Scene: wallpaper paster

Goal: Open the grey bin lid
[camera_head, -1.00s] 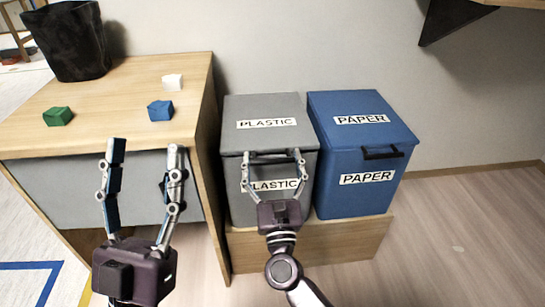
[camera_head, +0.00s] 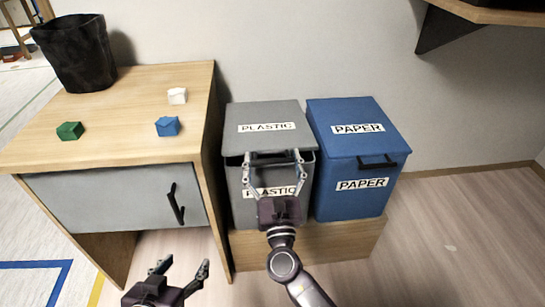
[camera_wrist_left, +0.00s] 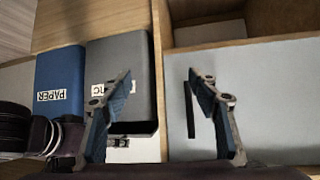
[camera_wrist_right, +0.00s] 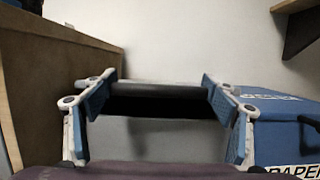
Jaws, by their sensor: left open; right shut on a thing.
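The grey bin (camera_head: 240,207) marked PLASTIC stands on a low wooden base. Its grey lid (camera_head: 262,113) lies over the top, and a dark gap shows under its front edge, so it looks slightly raised. My right gripper (camera_head: 272,160) is shut on the dark lid handle (camera_wrist_right: 155,88), with one finger at each end in the right wrist view. My left gripper (camera_head: 183,265) is open and empty, low in front of the desk. The bin's inside is hidden.
A blue PAPER bin (camera_head: 335,197) stands close on the right. A wooden desk (camera_head: 110,82) on the left carries a black basket (camera_head: 75,55) and green (camera_head: 70,131), blue (camera_head: 167,126) and white (camera_head: 177,96) blocks. A wooden shelf (camera_head: 500,14) juts out at upper right.

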